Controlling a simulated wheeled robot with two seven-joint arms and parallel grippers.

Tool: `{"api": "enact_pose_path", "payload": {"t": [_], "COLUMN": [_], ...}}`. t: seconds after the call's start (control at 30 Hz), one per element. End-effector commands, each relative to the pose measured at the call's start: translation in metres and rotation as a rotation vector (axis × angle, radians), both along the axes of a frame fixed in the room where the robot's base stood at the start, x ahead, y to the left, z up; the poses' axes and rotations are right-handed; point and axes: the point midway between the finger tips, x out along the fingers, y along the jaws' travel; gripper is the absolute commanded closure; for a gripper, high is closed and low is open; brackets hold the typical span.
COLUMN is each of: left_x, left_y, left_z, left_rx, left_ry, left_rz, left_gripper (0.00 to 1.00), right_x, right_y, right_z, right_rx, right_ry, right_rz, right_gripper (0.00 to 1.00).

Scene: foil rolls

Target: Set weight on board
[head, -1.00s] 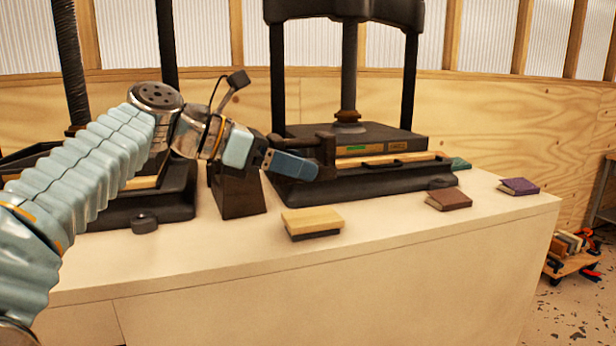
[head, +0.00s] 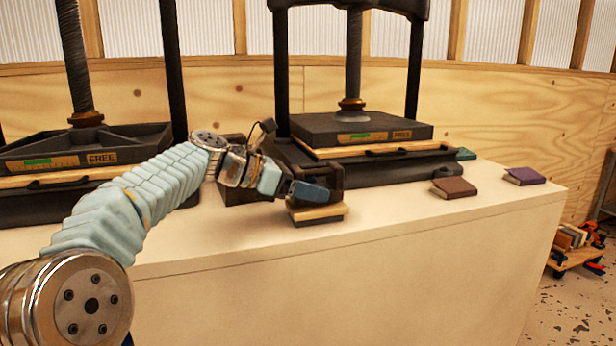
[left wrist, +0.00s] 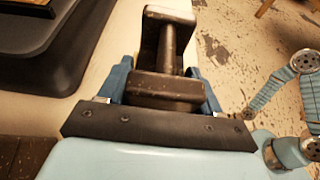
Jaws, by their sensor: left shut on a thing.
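My left gripper (head: 312,190) is shut on a dark brown metal weight (head: 334,177) with a bar between two end blocks. The left wrist view shows the weight (left wrist: 168,90) between the blue fingers (left wrist: 165,78). A pale board (head: 318,213) lies on a dark-edged stack near the front of the counter. The weight is low over this board in the head view. I cannot tell whether it touches. The gripper and weight hide the back of the board.
A large press (head: 365,128) stands behind the board, and another press (head: 85,145) stands at the left. A dark brown block (head: 240,190) is partly behind my arm. A brown book (head: 454,187) and a purple book (head: 524,176) lie to the right on the counter (head: 400,225).

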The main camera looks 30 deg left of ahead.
Motion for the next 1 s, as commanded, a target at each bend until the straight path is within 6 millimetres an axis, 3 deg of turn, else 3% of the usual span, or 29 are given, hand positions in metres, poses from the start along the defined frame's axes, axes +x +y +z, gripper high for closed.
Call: {"api": "enact_pose_path", "payload": {"t": [0.43,0.47,0.5,0.6,1.0], "left_x": [-0.0005,-0.0004,-0.0003,-0.0003,-0.0059], "left_y": [-0.0013,-0.0007,-0.0007,-0.0007,0.0050], "left_z": [-0.0062,-0.0085,-0.0084,-0.0084,-0.0023], "left_rx": [-0.002,-0.001,-0.001,-0.001,-0.001], "left_ry": [-0.008,-0.002,-0.002,-0.002,-0.002], "left_rz": [-0.002,-0.001,-0.001,-0.001,0.002], "left_gripper": [1.00,0.32,0.26,0.11,0.11], "right_x": [0.0000,0.0000,0.0000,0.0000,0.0000], "right_y": [-0.0002,-0.0001,-0.0002,-0.0002,-0.0002], "right_z": [-0.0029,-0.0027,-0.0026,-0.0026,-0.0012], "right_rx": [0.000,0.000,0.000,0.000,0.000], "right_ry": [0.000,0.000,0.000,0.000,0.000], "right_rz": [-0.001,-0.001,-0.001,-0.001,0.000], "right_gripper": [0.57,0.57,0.57,0.57,0.57]}}
